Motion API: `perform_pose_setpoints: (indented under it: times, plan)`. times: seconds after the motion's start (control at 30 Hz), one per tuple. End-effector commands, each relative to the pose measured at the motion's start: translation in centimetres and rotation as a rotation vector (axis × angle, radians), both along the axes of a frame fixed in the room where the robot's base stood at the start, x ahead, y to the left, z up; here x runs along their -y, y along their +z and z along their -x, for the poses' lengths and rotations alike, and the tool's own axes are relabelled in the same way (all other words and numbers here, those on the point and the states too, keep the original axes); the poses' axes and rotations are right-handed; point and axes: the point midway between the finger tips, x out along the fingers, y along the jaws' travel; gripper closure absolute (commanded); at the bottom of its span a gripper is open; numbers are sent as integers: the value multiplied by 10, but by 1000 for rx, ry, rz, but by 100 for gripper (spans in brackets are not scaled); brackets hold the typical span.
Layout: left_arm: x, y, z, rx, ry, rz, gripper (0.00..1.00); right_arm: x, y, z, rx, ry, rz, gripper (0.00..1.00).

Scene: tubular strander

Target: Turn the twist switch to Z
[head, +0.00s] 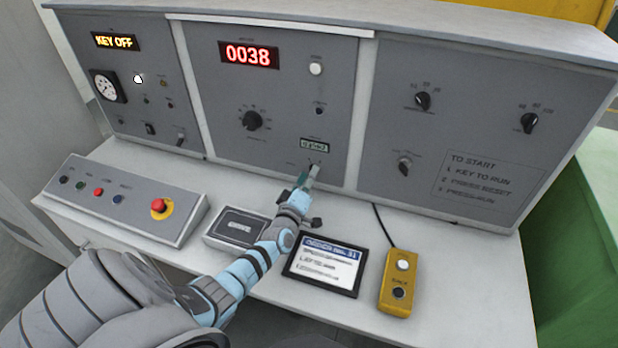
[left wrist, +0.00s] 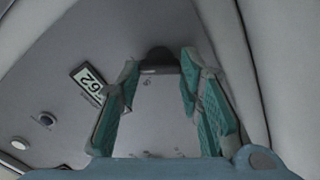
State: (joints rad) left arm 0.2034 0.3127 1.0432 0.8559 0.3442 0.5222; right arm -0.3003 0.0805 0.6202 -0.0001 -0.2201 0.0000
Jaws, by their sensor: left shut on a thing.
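The twist switch shows as a dark knob (left wrist: 159,57) between my fingertips in the left wrist view. It sits low on the middle grey panel, below a small green display (head: 315,145). My left gripper (head: 309,173) reaches up to this panel and is shut on the switch, with one teal finger on each side of it. In the head view the gripper covers the switch, so its pointer and most of its letters cannot be read. My right gripper is not in view.
A sloped button box (head: 120,200) with a red emergency stop (head: 160,207) lies at left on the white desk. A grey box (head: 236,229), a framed card (head: 325,266) and a yellow pendant (head: 399,283) lie near my left arm. A red display (head: 248,54) reads 0038.

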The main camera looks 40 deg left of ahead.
Motion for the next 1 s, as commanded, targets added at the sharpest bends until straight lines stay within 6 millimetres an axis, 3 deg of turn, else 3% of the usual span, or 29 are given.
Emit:
perform_pose_setpoints:
  times: [0.17, 0.2, 0.3, 0.67, 0.77, 1.0]
  plan:
    - [0, -1, 0, -2, 0, 0, 95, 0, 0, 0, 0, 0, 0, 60]
    - [0, -1, 0, -2, 0, 0, 61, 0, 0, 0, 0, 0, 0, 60]
    - [0, -1, 0, -1, 0, 0, 47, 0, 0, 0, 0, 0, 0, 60]
    - [2, -1, 6, 0, 0, 0, 47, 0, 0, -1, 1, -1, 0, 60]
    - [8, -1, 23, 0, -1, 1, 47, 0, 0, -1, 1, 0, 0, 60]
    - [30, -1, 85, -2, -2, 3, 47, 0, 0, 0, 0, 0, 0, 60]
